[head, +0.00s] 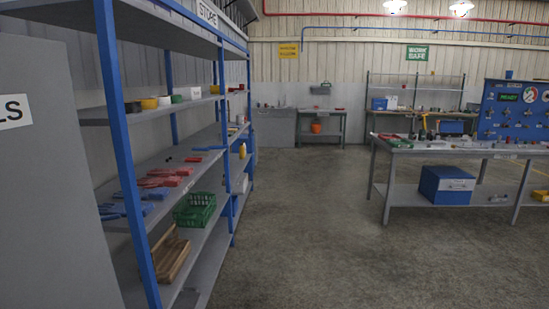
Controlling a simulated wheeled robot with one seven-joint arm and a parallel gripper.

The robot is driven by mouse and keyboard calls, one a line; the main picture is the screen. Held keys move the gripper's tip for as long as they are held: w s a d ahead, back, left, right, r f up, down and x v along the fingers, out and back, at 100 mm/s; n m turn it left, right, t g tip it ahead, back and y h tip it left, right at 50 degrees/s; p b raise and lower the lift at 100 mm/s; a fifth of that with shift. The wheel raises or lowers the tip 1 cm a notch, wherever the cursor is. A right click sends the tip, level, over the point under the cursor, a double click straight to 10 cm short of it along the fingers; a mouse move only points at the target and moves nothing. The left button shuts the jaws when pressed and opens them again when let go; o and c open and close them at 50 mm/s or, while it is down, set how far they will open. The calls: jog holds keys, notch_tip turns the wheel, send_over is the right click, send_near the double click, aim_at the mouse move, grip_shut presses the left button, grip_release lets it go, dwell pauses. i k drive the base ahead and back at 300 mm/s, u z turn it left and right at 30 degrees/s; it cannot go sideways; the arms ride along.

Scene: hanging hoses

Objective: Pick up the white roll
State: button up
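A small white round item (195,93), which looks like a white roll, sits on the upper shelf of the blue-framed rack at the left. It stands just right of a green item (177,99). Another small pale item (244,186) lies on a lower shelf farther back; it is too small to tell whether it is a roll. My gripper is not in view.
The rack (118,150) also holds red and blue tools, a green crate (195,209) and a wooden item (170,256). A grey cabinet (50,200) stands at the near left. A workbench (440,152) with a blue box (446,184) stands right. The floor between is clear.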

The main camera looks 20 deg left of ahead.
aim_at(166, 101)
jog(key=z, duration=0.1)
jog(key=i, duration=2.35)
jog(key=u, duration=1.05)
jog(key=i, duration=0.85)
jog(key=u, duration=0.65)
